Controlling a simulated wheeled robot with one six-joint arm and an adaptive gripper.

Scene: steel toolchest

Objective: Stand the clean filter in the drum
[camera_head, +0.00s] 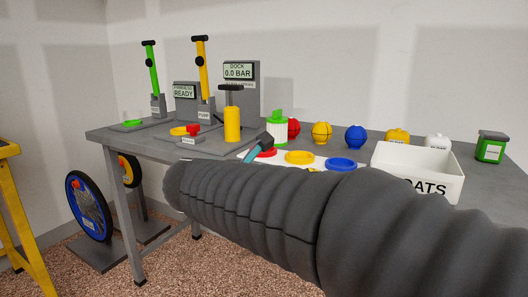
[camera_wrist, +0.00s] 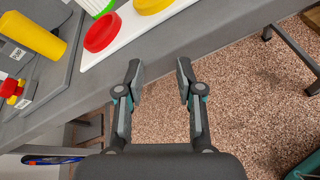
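A white ribbed cylinder with a green top and base (camera_head: 277,127), which looks like the clean filter, stands upright on the bench behind my arm. Its green and white lower part shows at the top edge of the wrist view (camera_wrist: 99,6). I cannot tell which thing is the drum. My gripper (camera_wrist: 160,70) is open and empty, its two fingers apart, over the bench's front edge and the carpet. In the head view my arm hides most of it; only a teal and dark piece (camera_head: 261,147) shows.
A white strip bears red (camera_wrist: 102,32), yellow and blue discs. Behind stand red, yellow and blue round floats. A white box (camera_head: 415,172) and green canister (camera_head: 491,147) are at right. A yellow cylinder (camera_head: 232,124) with a T-handle and tall pumps stand left. Wheels (camera_head: 89,206) stand below.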

